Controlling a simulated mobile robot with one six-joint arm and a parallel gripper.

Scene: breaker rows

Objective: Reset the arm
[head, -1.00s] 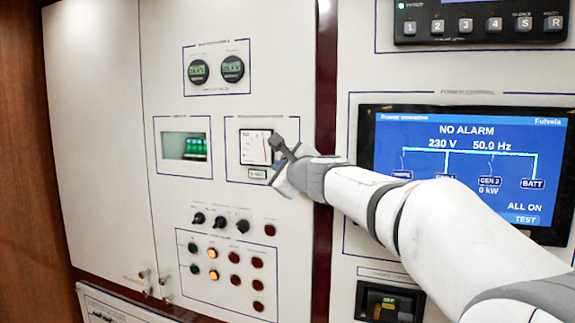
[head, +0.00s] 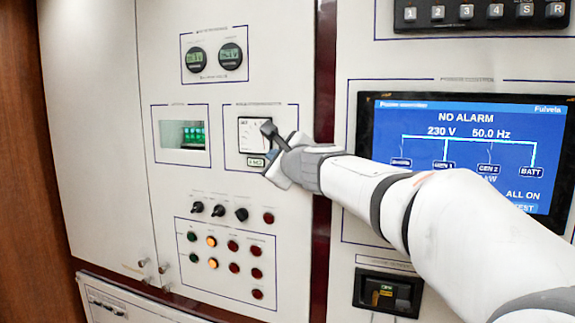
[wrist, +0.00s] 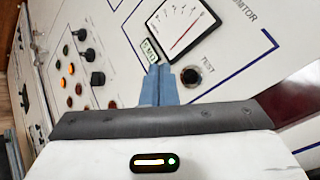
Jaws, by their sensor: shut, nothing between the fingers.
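My gripper (head: 270,170) is in front of the insulation monitor panel on the white cabinet, at its lower right. In the wrist view my gripper's blue fingers (wrist: 159,84) are shut together and hold nothing. The white analog meter (head: 252,134) shows partly behind my gripper. Its dial also shows in the wrist view (wrist: 182,28), with a red needle. A small green readout (wrist: 151,50) sits just beyond the fingertips. A black TEST button (wrist: 190,75) is just right of the fingers. I cannot tell whether the fingers touch the panel.
Knobs (head: 219,210) and several coloured lamps (head: 233,246) are below the monitor. The blue screen (head: 465,150) at right reads NO ALARM and is partly covered by my arm. A black breaker unit (head: 388,293) is beneath it. A key panel (head: 480,14) is at the top right.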

